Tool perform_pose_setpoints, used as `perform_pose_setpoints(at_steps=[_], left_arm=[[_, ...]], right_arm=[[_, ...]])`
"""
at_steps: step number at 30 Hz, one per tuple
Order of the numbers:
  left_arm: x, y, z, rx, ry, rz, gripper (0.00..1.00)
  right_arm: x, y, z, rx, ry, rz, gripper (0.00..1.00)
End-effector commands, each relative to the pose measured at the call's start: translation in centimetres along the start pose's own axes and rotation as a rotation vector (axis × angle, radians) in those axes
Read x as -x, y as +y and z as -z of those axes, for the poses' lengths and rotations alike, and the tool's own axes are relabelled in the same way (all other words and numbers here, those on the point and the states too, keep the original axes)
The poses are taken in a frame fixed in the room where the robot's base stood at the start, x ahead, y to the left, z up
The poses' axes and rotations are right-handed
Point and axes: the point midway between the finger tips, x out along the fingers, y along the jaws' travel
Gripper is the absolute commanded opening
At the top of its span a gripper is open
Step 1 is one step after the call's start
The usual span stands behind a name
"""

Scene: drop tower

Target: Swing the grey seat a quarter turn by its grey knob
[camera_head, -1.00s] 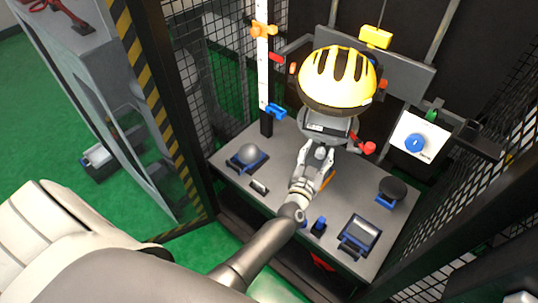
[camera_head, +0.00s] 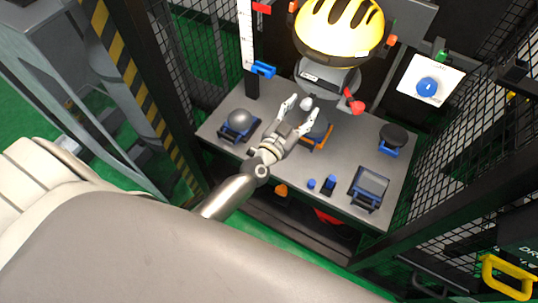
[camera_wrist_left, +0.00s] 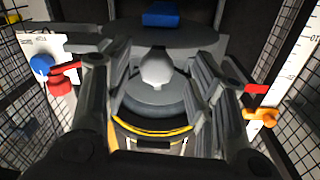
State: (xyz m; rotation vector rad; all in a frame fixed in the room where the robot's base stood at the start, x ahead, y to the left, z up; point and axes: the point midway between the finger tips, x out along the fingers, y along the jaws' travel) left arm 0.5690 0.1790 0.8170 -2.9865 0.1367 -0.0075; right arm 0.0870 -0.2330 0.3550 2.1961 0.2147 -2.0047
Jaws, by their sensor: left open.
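The grey seat (camera_head: 315,131) is a dark grey disc with an orange edge at its front, on the bench under the yellow helmet. Its pale grey, rounded knob (camera_head: 306,103) stands up from it; in the left wrist view the knob (camera_wrist_left: 157,68) shows near the centre, above the seat's round face (camera_wrist_left: 157,104). My left gripper (camera_head: 304,107) is open, its fingers spread to either side of the knob. In the left wrist view a gap shows between the knob and both fingers. Part of the seat is hidden by my gripper. My right gripper is out of view.
The yellow helmet (camera_head: 339,28) hangs on a grey block close above. A red knob (camera_head: 356,106) juts out just right of it. A grey dome (camera_head: 239,120), a dark round pad (camera_head: 394,135) and a blue-framed block (camera_head: 370,186) stand on the bench. Mesh walls flank it.

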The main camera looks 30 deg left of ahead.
Motion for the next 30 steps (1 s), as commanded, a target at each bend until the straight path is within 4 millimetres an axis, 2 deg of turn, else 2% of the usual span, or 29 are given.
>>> perform_pose_setpoints(at_steps=[14, 30], left_arm=[[8.8, 0.1, -0.1, 0.000, -0.001, -0.001, 0.51], [10.3, 2.3, -10.4, 0.000, -0.214, -0.080, 0.51]], right_arm=[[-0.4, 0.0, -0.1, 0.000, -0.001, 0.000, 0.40], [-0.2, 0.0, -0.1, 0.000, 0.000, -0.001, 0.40]])
